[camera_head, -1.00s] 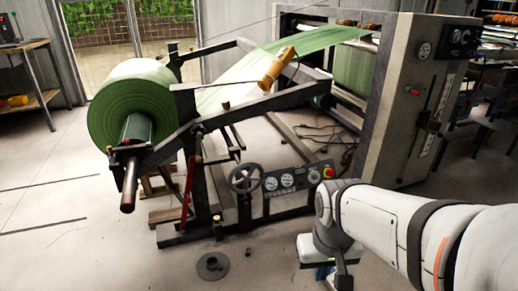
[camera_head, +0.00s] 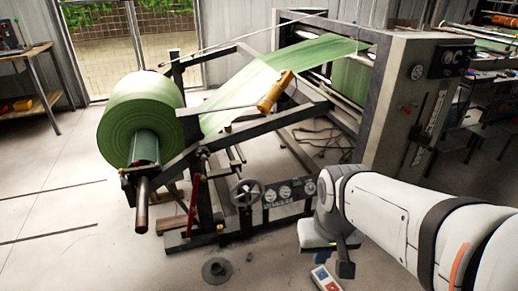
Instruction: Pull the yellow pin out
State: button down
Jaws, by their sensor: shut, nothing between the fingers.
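A yellow cylinder-shaped piece (camera_head: 277,92) sits slanted on the dark frame arm beside the green web; I cannot tell whether it is the yellow pin. A small brass-coloured tip (camera_head: 203,151) shows on the frame below the roll, too small to make out. My gripper (camera_head: 345,268) points down at the lower middle, shut and empty. It is well apart from the yellow piece, in front of the machine and to its lower right. My white arm reaches in from the right and hides part of the control panel.
A big green roll (camera_head: 140,112) stands on the machine frame, its shaft (camera_head: 142,205) sticking out towards me. A grey cabinet (camera_head: 392,110) stands at the right. A round base (camera_head: 216,270) and a small button box (camera_head: 325,279) are low in view. Floor at left is clear.

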aim_at(121, 171)
jog(key=z, duration=0.1)
jog(key=k, duration=0.95)
jog(key=u, duration=1.05)
jog(key=i, duration=1.65)
jog(key=u, duration=0.05)
